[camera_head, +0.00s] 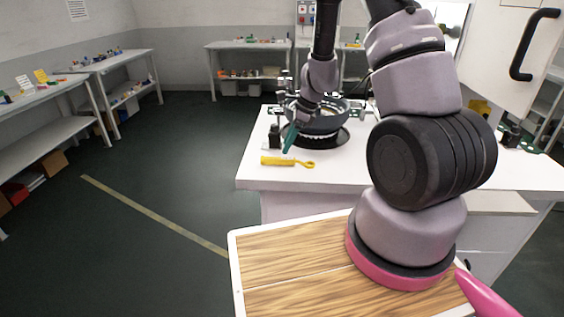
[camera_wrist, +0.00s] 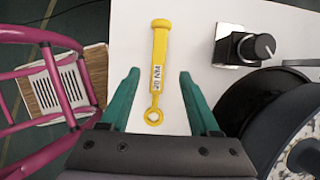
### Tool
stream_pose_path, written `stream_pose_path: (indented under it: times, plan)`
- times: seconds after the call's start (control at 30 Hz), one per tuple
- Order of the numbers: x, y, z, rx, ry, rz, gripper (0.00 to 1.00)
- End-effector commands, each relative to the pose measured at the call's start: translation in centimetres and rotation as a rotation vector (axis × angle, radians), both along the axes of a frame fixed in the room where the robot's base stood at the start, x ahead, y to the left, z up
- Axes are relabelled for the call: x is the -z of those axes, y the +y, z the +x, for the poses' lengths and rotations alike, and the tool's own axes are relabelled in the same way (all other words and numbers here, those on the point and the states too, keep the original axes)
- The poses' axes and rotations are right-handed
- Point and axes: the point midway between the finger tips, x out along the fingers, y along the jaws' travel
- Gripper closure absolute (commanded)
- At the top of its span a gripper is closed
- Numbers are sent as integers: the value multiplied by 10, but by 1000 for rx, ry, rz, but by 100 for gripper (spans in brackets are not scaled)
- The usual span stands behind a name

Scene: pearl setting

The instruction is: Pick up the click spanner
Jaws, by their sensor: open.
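The yellow click spanner (camera_head: 287,162) lies flat on the white table, near its front left corner. In the wrist view the spanner (camera_wrist: 158,65) shows its ring end toward my gripper and its thick handle end away, with a white label on the shaft. My gripper (camera_head: 289,140) is above the table just behind the spanner in the head view. In the wrist view my gripper (camera_wrist: 159,78) is open, its two green fingers on either side of the spanner's lower shaft in the picture. I see no contact with it.
The white table (camera_head: 255,178) carries a black round fixture (camera_head: 320,135) close behind my gripper. In the wrist view a block with a black knob (camera_wrist: 262,47) stands right of the spanner. The tabletop left of the spanner is clear up to the edge. Shelves with small parts line the walls.

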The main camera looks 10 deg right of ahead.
Motion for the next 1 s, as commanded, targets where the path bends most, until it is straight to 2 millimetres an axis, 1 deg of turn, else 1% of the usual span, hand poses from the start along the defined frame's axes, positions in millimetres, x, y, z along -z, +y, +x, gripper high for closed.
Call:
stream_pose_path:
  times: [0.17, 0.4, 0.5, 0.77, 0.87, 0.9, 0.93, 1.0]
  plan:
    - [12, 4, 0, -1, 1, 0, 38]
    - [47, 12, 1, 0, 1, -1, 38]
    - [55, 16, 3, 0, 0, 1, 38]
    - [57, 17, 3, -1, -2, -1, 38]
    - [57, 17, 3, -1, -2, -1, 72]
    - [57, 17, 3, -1, -2, -1, 87]
    - [57, 17, 3, -1, -2, -1, 99]
    - [57, 17, 3, -1, -2, -1, 100]
